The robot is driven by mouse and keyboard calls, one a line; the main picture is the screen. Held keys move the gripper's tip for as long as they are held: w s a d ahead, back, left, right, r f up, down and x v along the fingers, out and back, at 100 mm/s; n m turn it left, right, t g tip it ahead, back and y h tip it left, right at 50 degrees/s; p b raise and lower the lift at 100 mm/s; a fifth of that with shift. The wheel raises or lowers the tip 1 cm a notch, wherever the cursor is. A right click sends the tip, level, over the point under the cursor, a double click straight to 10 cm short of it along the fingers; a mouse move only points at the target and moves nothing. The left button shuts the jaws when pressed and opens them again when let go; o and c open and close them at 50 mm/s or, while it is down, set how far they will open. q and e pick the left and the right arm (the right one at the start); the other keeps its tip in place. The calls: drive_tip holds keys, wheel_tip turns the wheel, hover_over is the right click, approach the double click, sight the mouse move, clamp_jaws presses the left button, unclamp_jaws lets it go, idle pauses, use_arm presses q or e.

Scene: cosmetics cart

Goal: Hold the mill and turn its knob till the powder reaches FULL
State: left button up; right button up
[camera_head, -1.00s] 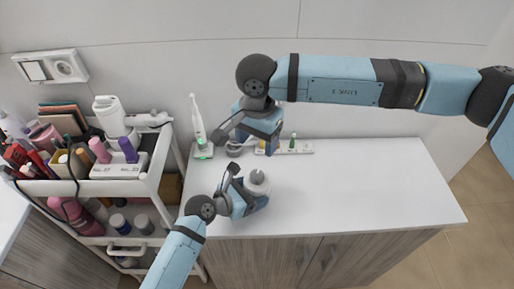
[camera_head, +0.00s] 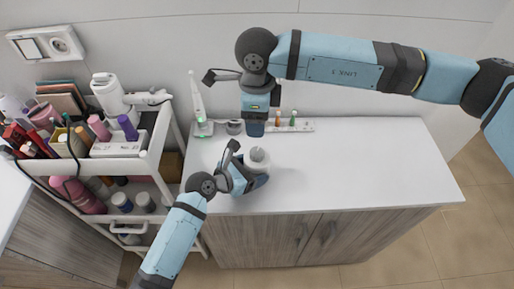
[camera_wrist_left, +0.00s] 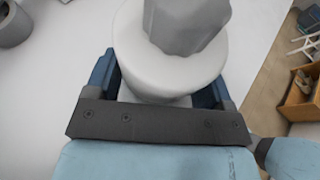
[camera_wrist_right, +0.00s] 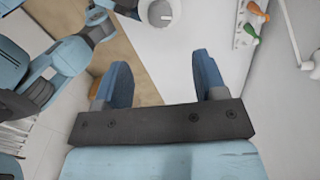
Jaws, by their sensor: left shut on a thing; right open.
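The white mill (camera_head: 258,156) stands on the counter near its left part. Its grey faceted knob (camera_wrist_left: 185,22) is on top, above the round white mill body (camera_wrist_left: 150,62). My left gripper (camera_head: 254,180) is shut around the mill's lower body. The powder and any FULL mark are hidden. My right gripper (camera_head: 255,128) is open and empty, pointing down behind the mill in the head view, apart from it. In the right wrist view its fingers (camera_wrist_right: 165,85) have nothing between them, and the mill (camera_wrist_right: 157,12) shows at the top edge.
A white electric toothbrush (camera_head: 197,100) stands at the counter's back left. A strip with small coloured bottles (camera_head: 290,125) lies along the back wall. A crowded white cosmetics cart (camera_head: 157,150) stands left of the counter. The counter's right half (camera_head: 370,165) is clear.

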sight(257, 152)
wheel_tip(257, 152, down, 12)
drive_tip(key=m, duration=0.2)
drive_tip(key=shift+m, duration=0.4)
drive_tip(key=c, duration=0.9)
drive_tip(key=shift+c, duration=0.2)
